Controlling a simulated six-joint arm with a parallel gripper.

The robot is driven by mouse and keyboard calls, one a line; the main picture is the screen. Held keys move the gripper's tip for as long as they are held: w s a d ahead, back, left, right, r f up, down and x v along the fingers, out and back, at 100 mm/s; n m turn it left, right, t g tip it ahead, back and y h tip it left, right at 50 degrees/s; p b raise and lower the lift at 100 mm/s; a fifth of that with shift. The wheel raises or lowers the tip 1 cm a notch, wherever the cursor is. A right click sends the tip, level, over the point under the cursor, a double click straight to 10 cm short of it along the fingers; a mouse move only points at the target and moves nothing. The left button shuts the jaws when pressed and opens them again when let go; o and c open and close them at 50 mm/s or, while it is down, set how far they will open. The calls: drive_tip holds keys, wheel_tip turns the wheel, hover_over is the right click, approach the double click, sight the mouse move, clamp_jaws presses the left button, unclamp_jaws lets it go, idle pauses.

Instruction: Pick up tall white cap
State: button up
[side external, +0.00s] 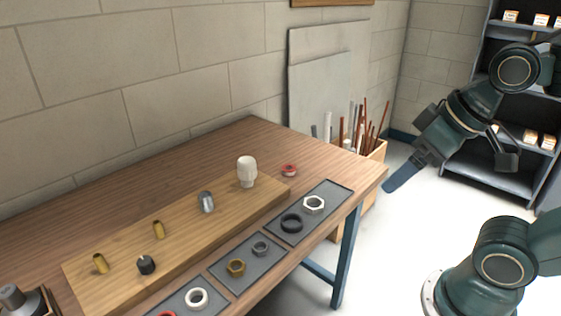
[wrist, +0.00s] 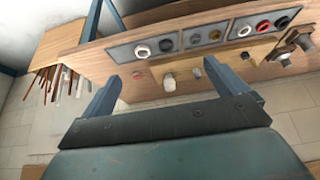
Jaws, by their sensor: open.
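The tall white cap (side external: 246,171) stands upright near the far right end of a light wooden board (side external: 125,252) on the table. It also shows in the wrist view (wrist: 169,82), between my two fingers in the picture but well beyond them. My gripper (side external: 400,178) is open and empty. It hangs in the air off the table's right end, to the right of the cap in the side view. Both blue fingers show in the wrist view (wrist: 165,72); in the side view they overlap, so the gap is hidden.
A grey metal fitting (side external: 206,202), brass fittings (side external: 158,230) and a black-based cap (side external: 146,265) share the board. Dark trays (side external: 277,246) with rings and nuts lie in front. A red ring (side external: 289,170) lies right of the cap. A pipe bin (side external: 368,165) stands beyond the table.

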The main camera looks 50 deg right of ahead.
drive_tip(key=c, duration=0.3)
drive_tip(key=w+r+n, duration=0.1)
drive_tip(key=w+r, duration=0.3)
drive_tip(key=w, duration=0.7)
drive_tip(key=n+g+y, duration=0.1)
drive_tip(key=n+g, duration=0.2)
drive_tip(key=n, duration=0.1)
hover_over(246, 159)
drive_tip(key=s+d, duration=0.1)
drive_tip(key=s, duration=0.2)
drive_tip(key=s+d+f+x, duration=0.1)
drive_tip(key=s+x, duration=0.1)
drive_tip(key=x, duration=0.8)
drive_tip(key=shift+x, duration=3.9)
